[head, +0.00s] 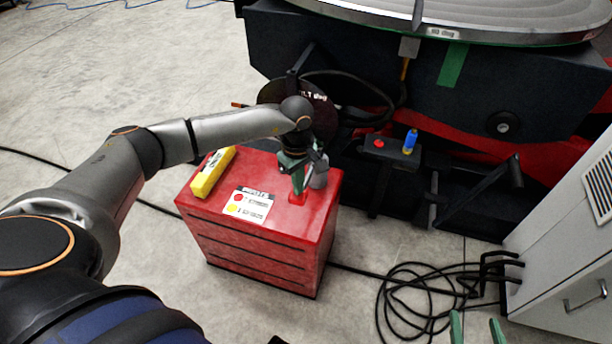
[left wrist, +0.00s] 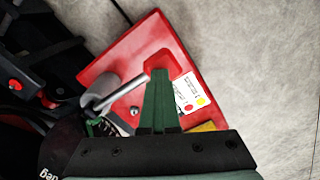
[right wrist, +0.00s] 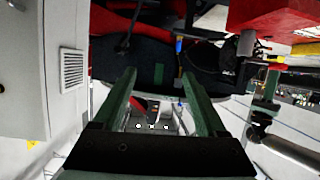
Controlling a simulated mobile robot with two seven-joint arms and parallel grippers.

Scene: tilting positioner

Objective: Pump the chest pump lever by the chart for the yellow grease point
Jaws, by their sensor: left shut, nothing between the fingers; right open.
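The red chest (head: 315,225) stands on the floor, with a white chart (head: 248,204) on its top. The chart has a red and a yellow dot; its small text is unreadable. A grey pump (head: 318,178) sits on the chest top, partly hidden by my left gripper (head: 297,178). In the left wrist view the silver pump lever (left wrist: 122,91) slants up toward the tips of my shut, empty left gripper (left wrist: 158,75). Whether they touch I cannot tell. My right gripper (right wrist: 165,90) is open and empty; its tips show at the head view's bottom right (head: 476,328).
A yellow box (head: 213,172) lies on the chest top at left. Cables (head: 420,300) coil on the floor before a pale cabinet (head: 570,250).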

